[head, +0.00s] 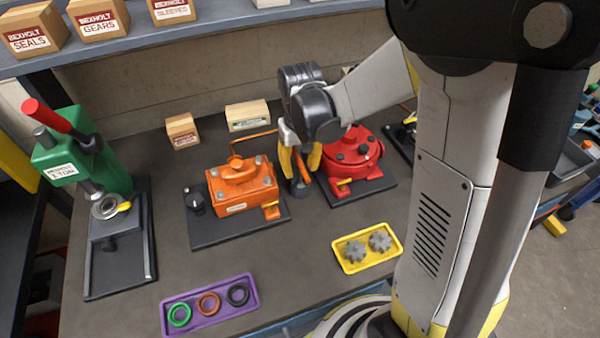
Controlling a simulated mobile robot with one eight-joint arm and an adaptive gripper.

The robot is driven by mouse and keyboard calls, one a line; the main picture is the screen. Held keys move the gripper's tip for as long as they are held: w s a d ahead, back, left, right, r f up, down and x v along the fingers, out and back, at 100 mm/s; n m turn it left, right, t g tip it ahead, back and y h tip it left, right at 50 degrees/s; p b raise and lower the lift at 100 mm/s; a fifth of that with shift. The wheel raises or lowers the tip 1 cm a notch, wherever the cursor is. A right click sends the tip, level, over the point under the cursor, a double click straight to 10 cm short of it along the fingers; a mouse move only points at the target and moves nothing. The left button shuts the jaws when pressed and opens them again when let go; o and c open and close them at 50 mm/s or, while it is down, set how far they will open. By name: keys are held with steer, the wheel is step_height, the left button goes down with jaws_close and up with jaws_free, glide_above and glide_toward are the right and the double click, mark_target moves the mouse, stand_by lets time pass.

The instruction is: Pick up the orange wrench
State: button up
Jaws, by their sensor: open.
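My gripper (300,170) is open, pointing down between the orange motor (240,185) and the red motor (353,150). Its two yellow fingers stand either side of a narrow orange upright piece (302,168), which looks like the orange wrench. Its lower end meets a small dark holder (300,188) on the bench. My gripper and wrist hide most of this piece, and I cannot tell whether the fingers touch it.
The motors sit on dark plates close on both sides. A green press (85,160) stands at the left. A purple tray (210,318) with rings and a yellow tray (350,266) with gears lie in front. Small boxes (183,131) stand behind, below a shelf (140,42).

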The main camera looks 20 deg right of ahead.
jaws_close()
steer(key=shift+r, duration=0.15)
steer(key=shift+r, duration=0.3)
steer(key=r+p, duration=0.1)
steer(key=r, duration=0.1)
steer(key=r+p, duration=0.1)
steer(key=r, duration=0.1)
steer(key=shift+s+d, duration=0.2)
steer(key=s+d+r+p, duration=0.2)
steer(key=s+d+r, duration=0.4)
steer(key=s+d, duration=0.1)
steer(key=shift+s+p, duration=0.35)
steer(key=shift+s, duration=0.4)
steer(key=shift+r, duration=0.1)
